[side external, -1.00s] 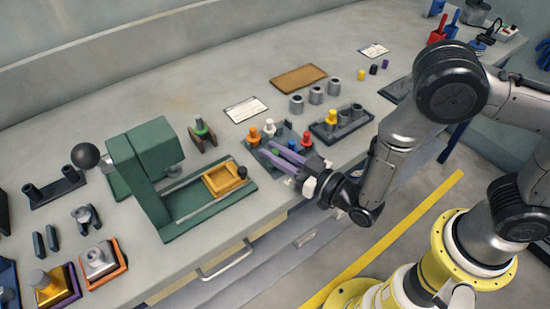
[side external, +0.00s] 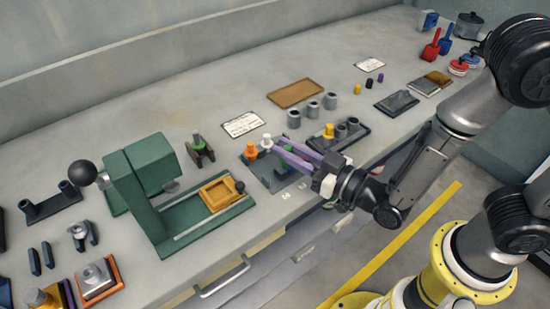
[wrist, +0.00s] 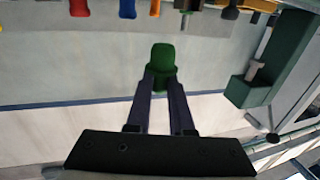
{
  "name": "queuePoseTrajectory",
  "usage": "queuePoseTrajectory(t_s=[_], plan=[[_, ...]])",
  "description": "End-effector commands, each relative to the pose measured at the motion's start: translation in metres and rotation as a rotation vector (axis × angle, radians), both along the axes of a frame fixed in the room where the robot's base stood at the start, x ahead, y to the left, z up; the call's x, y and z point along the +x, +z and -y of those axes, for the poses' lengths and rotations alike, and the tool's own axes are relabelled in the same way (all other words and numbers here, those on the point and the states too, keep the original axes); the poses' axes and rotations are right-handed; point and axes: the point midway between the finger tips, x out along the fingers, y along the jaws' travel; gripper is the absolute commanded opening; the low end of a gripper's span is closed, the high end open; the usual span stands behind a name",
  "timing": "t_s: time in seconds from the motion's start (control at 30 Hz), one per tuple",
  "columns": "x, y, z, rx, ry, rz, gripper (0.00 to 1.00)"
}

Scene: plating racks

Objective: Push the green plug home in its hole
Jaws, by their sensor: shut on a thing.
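My gripper (wrist: 160,82) is shut on the green plug (wrist: 162,58), which stands out past the fingertips in the wrist view. In the side view, the purple fingers of my gripper (side external: 281,147) are over the right part of the dark plug rack (side external: 257,172). The fingers hide part of the rack, and I cannot make out the held plug clearly there. The hole for the green plug cannot be told apart.
A green press (side external: 150,170) with a yellow tray (side external: 218,193) stands left of the rack. A green-topped piece (side external: 197,140) sits in a brown holder behind. A second rack (side external: 352,141) and grey cylinders (side external: 312,109) are to the right and behind.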

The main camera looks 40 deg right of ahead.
Motion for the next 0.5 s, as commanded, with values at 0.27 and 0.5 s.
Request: queuePoseTrajectory(t_s=[0.27,0.5], plan=[[-0.05,0.038,0.024,0.003,0.003,0.002,0.0],[-0.082,0.054,0.041,0.002,0.004,0.001,0.0]])
